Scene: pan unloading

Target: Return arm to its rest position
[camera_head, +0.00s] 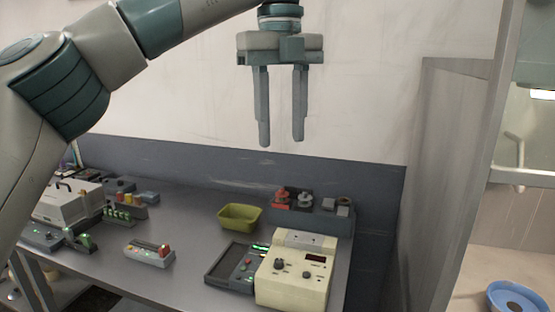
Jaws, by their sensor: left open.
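My left arm comes in from the left, high in the head view. My left gripper (281,142) points straight down with its two fingers apart and nothing between them. It hangs in front of the white wall, above the back of the grey table. My right gripper does not show. No pan can be made out in this view.
The grey table (190,205) holds a green bin (240,217), a cream control box (294,275), a dark panel (235,266), a small device with coloured buttons (149,253) and a white case (68,202). A partition (440,180) stands at right. A blue bowl (518,299) lies low right.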

